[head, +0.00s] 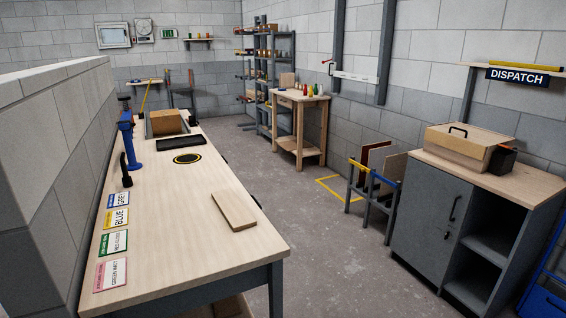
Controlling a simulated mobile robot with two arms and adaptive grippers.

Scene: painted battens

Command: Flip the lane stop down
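I cannot tell for sure which thing is the lane stop. A white bar (355,77) is fixed across two dark uprights on the right wall, with a small red-tipped part (328,62) at its left end. A blue upright fixture (130,140) stands at the bench's left edge, and a black upright handle (125,170) stands just in front of it. Both are too small to read as up or down. Neither of my grippers shows in the head view.
The long workbench (190,255) holds a wooden batten (233,210), colour cards (115,218), a black tray (181,143) and a round black-yellow disc (187,158). A grey cabinet (425,215) with a box (465,145) stands right. The floor (320,255) between is clear.

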